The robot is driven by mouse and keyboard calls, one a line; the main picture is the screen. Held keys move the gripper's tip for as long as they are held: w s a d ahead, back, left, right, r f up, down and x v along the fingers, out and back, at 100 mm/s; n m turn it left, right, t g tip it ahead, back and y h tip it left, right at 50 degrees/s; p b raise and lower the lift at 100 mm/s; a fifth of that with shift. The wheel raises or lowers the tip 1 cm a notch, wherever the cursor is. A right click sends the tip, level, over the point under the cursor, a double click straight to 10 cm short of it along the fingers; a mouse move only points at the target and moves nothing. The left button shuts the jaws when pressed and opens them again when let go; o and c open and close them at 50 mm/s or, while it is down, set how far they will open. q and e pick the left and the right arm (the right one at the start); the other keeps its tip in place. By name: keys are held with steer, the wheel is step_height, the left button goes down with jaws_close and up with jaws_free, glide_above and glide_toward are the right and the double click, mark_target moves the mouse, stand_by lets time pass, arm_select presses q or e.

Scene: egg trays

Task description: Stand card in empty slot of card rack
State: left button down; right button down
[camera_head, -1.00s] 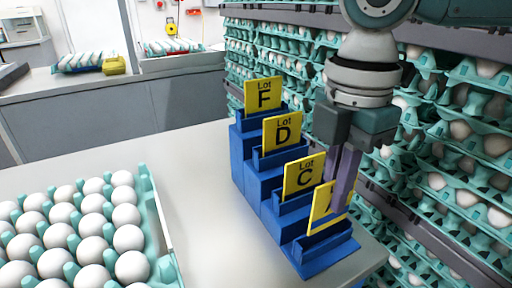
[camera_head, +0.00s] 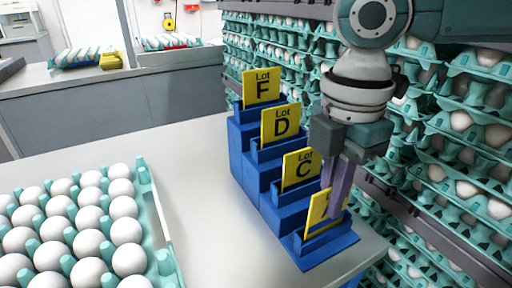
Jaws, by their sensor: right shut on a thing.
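A blue stepped card rack (camera_head: 264,192) stands on the grey table near its right edge. My right gripper (camera_head: 338,207) is shut on another yellow card (camera_head: 318,213) at the lowest, front step. The card's lower edge is at the front slot, and it looks slightly tilted. The fingers hide most of its letter. I cannot tell how deep it sits in the slot. My left gripper is not in view.
A teal tray of white eggs (camera_head: 163,238) lies on the table at the left. Stacked egg trays (camera_head: 440,150) fill the right side behind my right arm. The table between tray and rack is clear (camera_head: 195,180).

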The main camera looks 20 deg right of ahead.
steer(key=shift+f, duration=0.75)
steer(key=c, duration=1)
jaws_free()
steer(key=shift+o, duration=0.2)
steer(key=shift+r, duration=0.1)
